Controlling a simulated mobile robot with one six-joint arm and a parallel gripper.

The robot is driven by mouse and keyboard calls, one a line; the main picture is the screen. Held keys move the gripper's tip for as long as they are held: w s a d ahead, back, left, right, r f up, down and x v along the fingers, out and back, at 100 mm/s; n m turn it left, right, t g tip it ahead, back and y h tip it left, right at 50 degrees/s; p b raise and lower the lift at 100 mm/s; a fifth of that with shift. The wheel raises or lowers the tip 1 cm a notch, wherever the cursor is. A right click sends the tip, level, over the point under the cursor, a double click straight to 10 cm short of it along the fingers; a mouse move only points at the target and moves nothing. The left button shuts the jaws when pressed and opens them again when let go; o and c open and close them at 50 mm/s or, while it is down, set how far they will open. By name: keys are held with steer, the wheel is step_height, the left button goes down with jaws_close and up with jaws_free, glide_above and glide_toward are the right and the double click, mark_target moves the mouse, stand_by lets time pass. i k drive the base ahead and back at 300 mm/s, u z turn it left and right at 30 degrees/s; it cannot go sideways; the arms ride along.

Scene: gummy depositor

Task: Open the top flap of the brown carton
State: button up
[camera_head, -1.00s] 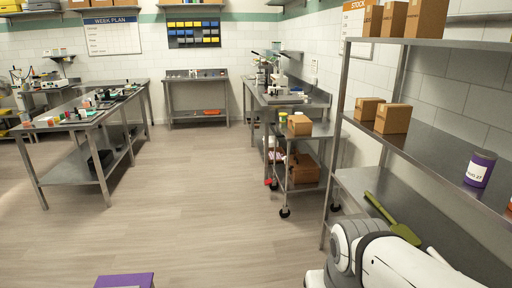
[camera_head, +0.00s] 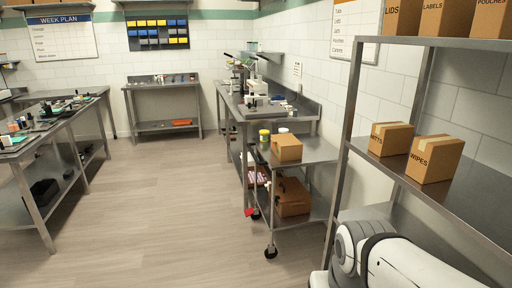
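Several brown cartons are in view, and I cannot tell which one the task means. A small tan carton (camera_head: 286,147) sits on the top of the steel cart (camera_head: 318,153); its top looks closed. A larger, darker brown carton (camera_head: 293,197) stands on the cart's lower shelf, partly in shadow, and its top is hard to make out. On the right rack, a carton marked WIPES (camera_head: 434,159) and a smaller carton (camera_head: 391,139) stand side by side. My gripper is out of view; only my white arm shows at the lower right.
The steel rack (camera_head: 460,210) on the right stands close to my arm, with cartons marked LIDS (camera_head: 403,17) and LABELS (camera_head: 447,17) on its upper shelf. A long steel table (camera_head: 40,165) is on the left. The floor (camera_head: 165,215) between is clear.

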mark_target(285, 140)
steer(key=u, duration=0.05)
steer(key=i, duration=1.55)
steer(key=u, duration=0.25)
steer(key=i, duration=1.95)
steer(key=u, duration=0.25)
